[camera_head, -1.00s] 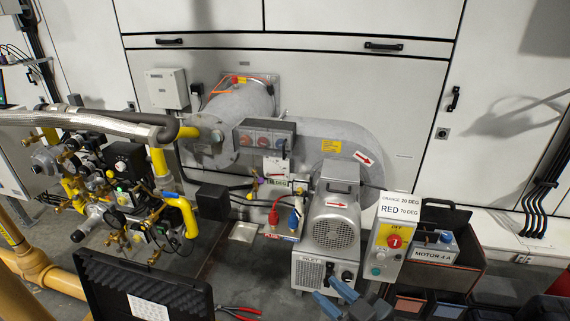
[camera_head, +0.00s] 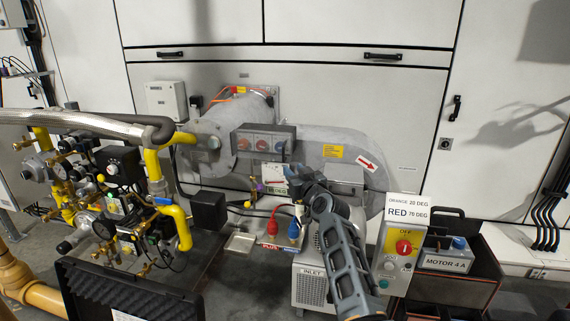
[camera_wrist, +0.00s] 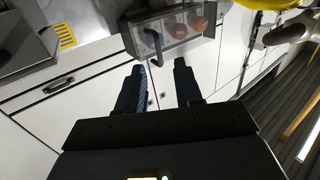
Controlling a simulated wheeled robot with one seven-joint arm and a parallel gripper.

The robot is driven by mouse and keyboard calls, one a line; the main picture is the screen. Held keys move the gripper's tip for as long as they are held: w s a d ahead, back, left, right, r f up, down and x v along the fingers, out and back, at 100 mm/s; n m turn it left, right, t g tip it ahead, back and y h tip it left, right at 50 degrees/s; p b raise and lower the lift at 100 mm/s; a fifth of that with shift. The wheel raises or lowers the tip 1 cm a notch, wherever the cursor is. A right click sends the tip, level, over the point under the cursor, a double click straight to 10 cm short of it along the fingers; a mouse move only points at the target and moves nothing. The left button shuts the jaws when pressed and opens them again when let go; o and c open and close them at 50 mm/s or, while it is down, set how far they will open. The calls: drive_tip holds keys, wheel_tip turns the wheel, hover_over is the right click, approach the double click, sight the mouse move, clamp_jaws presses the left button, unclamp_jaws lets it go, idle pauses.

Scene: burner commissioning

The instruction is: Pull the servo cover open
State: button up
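In the head view my gripper (camera_head: 289,174) is just below and right of the cover.
A valve train with yellow pipes (camera_head: 176,222) stands to the left. The control box (camera_head: 398,250) with a red switch and a motor box (camera_head: 447,255) are at the right. An open black case (camera_head: 130,285) is in front.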

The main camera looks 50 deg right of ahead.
drive_tip(key=r+b+x, duration=0.1)
drive_tip(key=b+x, duration=0.1)
drive_tip(key=x, duration=0.7)
drive_tip(key=shift+w+d+r, duration=0.15)
drive_tip(key=shift+d, duration=0.15)
drive_tip(key=shift+c, duration=0.4)
clamp_jaws()
idle(0.8)
